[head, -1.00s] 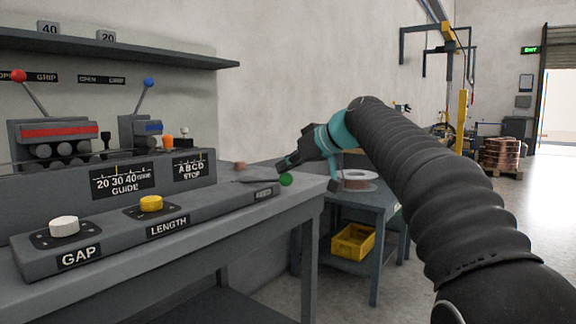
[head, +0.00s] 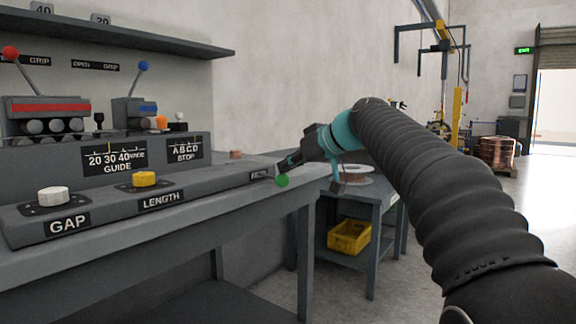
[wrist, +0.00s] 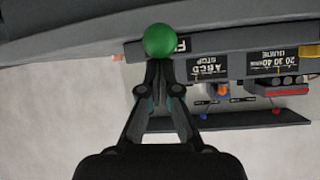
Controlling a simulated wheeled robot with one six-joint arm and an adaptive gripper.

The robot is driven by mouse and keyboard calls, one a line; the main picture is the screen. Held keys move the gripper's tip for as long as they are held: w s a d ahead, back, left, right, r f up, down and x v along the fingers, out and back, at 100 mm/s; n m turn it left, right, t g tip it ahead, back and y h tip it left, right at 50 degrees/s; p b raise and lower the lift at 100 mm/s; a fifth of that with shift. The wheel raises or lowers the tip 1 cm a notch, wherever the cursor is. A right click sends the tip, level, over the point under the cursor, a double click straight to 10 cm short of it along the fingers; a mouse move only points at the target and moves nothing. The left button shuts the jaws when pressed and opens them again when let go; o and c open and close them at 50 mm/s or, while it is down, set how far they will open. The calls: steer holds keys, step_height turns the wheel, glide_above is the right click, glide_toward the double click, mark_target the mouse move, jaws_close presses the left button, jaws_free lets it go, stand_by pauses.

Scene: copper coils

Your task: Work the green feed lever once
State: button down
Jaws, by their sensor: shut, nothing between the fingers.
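The green feed lever shows as a green ball knob (head: 282,181) at the right end of the grey control panel (head: 110,205). In the wrist view the green knob (wrist: 159,41) lies straight ahead of the fingertips. My gripper (head: 283,168) is shut and empty, its tips right by the knob in the head view. In the wrist view the closed tips (wrist: 158,66) overlap or nearly meet the knob's lower edge; I cannot tell if they touch. The lever's rod is mostly hidden.
The panel carries a white GAP knob (head: 53,196) and a yellow LENGTH knob (head: 144,179). Red-balled (head: 10,53) and blue-balled (head: 143,66) levers stand behind. A side table (head: 376,196) with a spool and a yellow bin (head: 349,237) is at right. Open floor lies further right.

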step_height(320, 180, down, 3)
steer(key=shift+w+r+g, duration=0.1)
steer(key=shift+r+g, duration=0.1)
steer(key=shift+g, duration=0.1)
steer(key=r+p, duration=0.1)
steer(key=r, duration=0.1)
steer(key=r+p, duration=0.2)
steer(key=w+r+p, duration=0.1)
steer(key=r, duration=0.1)
steer(key=shift+a+r+p, duration=0.2)
steer(key=shift+a+p, duration=0.1)
steer(key=shift+p, duration=0.1)
steer(key=s+d+b, duration=0.2)
steer(key=s+d, duration=0.3)
steer(key=d, duration=0.3)
steer(key=shift+s+f, duration=0.35)
steer(key=shift+s, duration=0.05)
